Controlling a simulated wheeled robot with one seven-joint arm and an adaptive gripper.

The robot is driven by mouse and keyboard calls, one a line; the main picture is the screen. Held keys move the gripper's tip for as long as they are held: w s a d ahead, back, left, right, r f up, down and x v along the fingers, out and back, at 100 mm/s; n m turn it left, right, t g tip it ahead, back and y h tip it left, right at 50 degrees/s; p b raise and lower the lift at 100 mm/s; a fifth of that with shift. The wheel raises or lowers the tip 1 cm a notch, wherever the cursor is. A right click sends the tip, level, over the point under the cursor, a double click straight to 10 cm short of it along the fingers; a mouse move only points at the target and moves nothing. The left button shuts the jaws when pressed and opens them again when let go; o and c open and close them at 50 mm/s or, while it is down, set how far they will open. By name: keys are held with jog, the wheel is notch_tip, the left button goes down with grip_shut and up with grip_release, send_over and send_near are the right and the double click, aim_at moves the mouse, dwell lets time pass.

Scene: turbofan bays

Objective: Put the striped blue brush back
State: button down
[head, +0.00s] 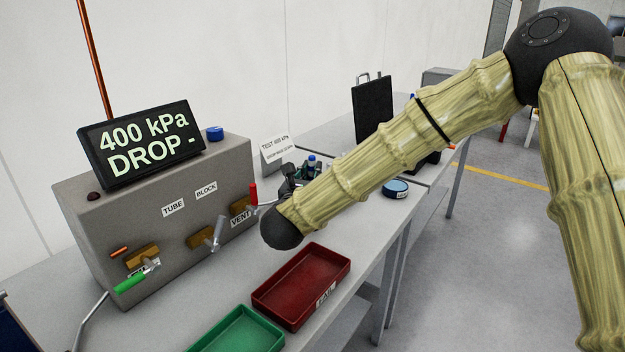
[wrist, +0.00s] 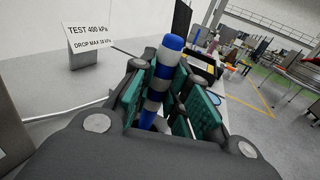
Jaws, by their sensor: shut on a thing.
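The striped blue brush (wrist: 162,75) is between my gripper's (wrist: 165,90) green-padded fingers in the wrist view. Its handle has blue bands and grey-white bands, and its blue end points up, tilted slightly. My gripper is shut on it. Its lower end is hidden by the gripper. In the head view my gripper (head: 302,173) is partly behind my arm, above the bench near the test sign. A small blue part of the brush (head: 311,160) shows there.
A grey test box (head: 190,225) with valves and a "400 kPa DROP" display (head: 142,143) stands left. A red tray (head: 302,285) and green tray (head: 238,330) lie in front. A "TEST 400 kPa" sign (head: 277,153), blue round tin (head: 396,188) and black case (head: 372,110) stand farther back.

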jog(key=shift+f, duration=0.85)
jog(key=shift+f, duration=0.15)
jog(key=c, duration=1.4)
grip_release()
jog(key=shift+r, duration=0.2)
jog(key=b+v, duration=0.2)
jog(key=v, duration=1)
